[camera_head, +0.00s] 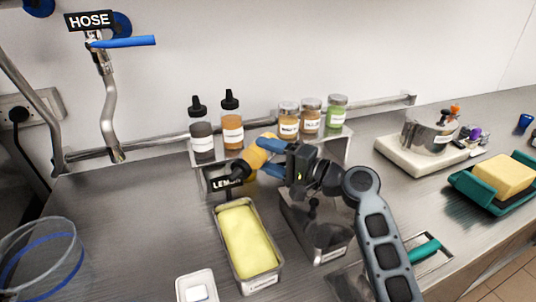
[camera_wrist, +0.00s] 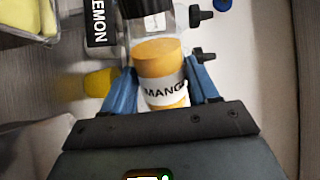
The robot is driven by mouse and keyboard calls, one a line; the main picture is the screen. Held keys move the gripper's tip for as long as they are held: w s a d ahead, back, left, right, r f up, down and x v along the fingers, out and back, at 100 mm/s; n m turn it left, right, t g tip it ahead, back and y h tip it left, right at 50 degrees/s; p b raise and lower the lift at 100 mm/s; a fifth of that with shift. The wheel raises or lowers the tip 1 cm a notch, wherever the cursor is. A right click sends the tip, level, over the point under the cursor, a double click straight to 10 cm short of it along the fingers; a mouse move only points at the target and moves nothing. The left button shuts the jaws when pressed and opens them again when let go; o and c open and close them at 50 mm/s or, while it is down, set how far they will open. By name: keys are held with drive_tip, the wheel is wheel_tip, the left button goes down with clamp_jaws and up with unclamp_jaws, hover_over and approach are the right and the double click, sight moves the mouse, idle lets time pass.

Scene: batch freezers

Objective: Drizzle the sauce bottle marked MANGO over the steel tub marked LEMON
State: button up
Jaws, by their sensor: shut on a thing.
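My gripper (camera_wrist: 162,92) is shut on the orange MANGO sauce bottle (camera_wrist: 160,60), with a blue finger on each side of it. In the head view the bottle (camera_head: 256,155) is tilted, its dark cap (camera_head: 238,173) pointing down and left. The cap is above or near the far end of the steel tub (camera_head: 262,283), which holds pale yellow contents. A black LEMON sign (camera_head: 222,184) stands behind the tub, partly hidden by the cap. I cannot tell whether sauce is flowing.
Two black-capped bottles (camera_head: 232,135) and several lidded jars (camera_head: 310,118) stand on the rear shelf. A second steel tub (camera_head: 330,255) is right of the yellow one.

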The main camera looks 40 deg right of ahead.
sight(264, 158)
drive_tip(key=shift+f+n+b, duration=0.85)
drive_tip(key=shift+n+b, duration=0.25)
drive_tip(key=shift+b, duration=0.5)
drive_tip(key=shift+s+a+r+n, duration=0.1)
drive_tip(key=shift+a+r+n, duration=0.1)
drive_tip(key=shift+r+n, duration=0.35)
drive_tip(key=shift+s+a+r+n, duration=0.1)
drive_tip(key=shift+a+r+n, duration=0.1)
drive_tip(key=shift+r+n, duration=0.3)
drive_tip(key=shift+s+a+r+n+b, duration=0.1)
drive_tip(key=shift+a+r+n+b, duration=0.3)
drive_tip(key=shift+r+n, duration=0.35)
drive_tip(key=shift+s+a+r+n+b, duration=0.1)
drive_tip(key=shift+a+r+n+b, duration=0.15)
drive_tip(key=shift+r+n+b, duration=0.45)
drive_tip(key=shift+f+p, duration=0.15)
drive_tip(key=shift+p, duration=0.15)
drive_tip(key=shift+s, duration=0.1)
drive_tip(key=shift+s+a, duration=0.25)
drive_tip(key=shift+s, duration=0.7)
drive_tip(key=shift+s+a, duration=0.25)
drive_tip(key=shift+s, duration=0.65)
drive_tip(key=shift+s, duration=0.15)
drive_tip(key=shift+s+a, duration=0.3)
drive_tip(key=shift+s, duration=0.65)
drive_tip(key=shift+s+a, duration=0.3)
drive_tip(key=shift+s, duration=0.6)
drive_tip(key=shift+s, duration=0.25)
